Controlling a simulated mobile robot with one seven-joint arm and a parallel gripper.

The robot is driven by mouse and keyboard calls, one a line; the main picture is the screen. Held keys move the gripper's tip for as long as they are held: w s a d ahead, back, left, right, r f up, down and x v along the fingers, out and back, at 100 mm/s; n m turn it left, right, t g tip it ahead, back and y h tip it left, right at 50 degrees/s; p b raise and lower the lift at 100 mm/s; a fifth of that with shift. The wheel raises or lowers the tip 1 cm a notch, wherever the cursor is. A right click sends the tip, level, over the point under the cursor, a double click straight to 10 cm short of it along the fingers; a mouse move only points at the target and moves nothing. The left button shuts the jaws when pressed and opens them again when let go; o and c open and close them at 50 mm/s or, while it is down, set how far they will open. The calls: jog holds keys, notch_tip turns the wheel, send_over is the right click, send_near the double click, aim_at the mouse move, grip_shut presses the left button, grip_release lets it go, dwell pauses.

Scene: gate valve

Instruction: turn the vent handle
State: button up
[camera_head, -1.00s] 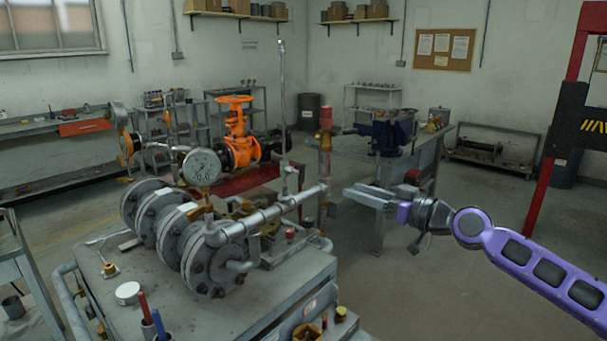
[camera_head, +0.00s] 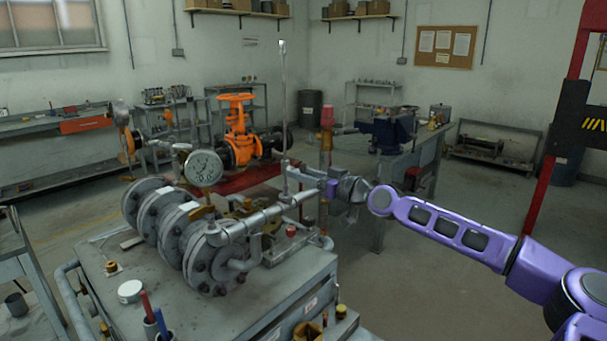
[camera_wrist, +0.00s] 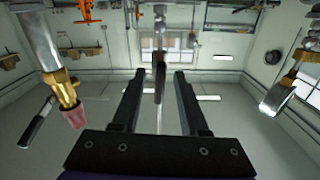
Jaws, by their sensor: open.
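The vent handle appears to be the long thin upright grey rod (camera_head: 283,95) rising from the small fitting on the horizontal pipe (camera_head: 262,218). My gripper (camera_head: 291,172) is level, reaching in from the right at the rod's lower part. In the wrist view, which looks upside down, my gripper (camera_wrist: 160,74) is open. A dark narrow upright handle (camera_wrist: 159,82) shows between the fingers, with a gap on each side. No contact is visible. How deep the handle sits between the fingers is hard to tell.
A red-capped brass post (camera_head: 326,120) stands close beside my gripper; it also shows at left in the wrist view (camera_wrist: 65,90). A pressure gauge (camera_head: 204,168) and grey flanges (camera_head: 205,262) are at left on the bench (camera_head: 240,315). An orange valve (camera_head: 238,140) stands behind.

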jog(key=shift+c, duration=0.3)
grip_shut()
jog(key=shift+f+m, duration=0.1)
jog(key=shift+m, duration=0.3)
jog(key=m+b, duration=0.1)
jog(key=m, duration=0.1)
jog(key=shift+m, duration=0.4)
jog(key=m+b, duration=0.1)
jog(key=m, duration=0.3)
jog(key=shift+m, duration=0.3)
jog(key=m, duration=0.4)
jog(key=shift+m, duration=2.4)
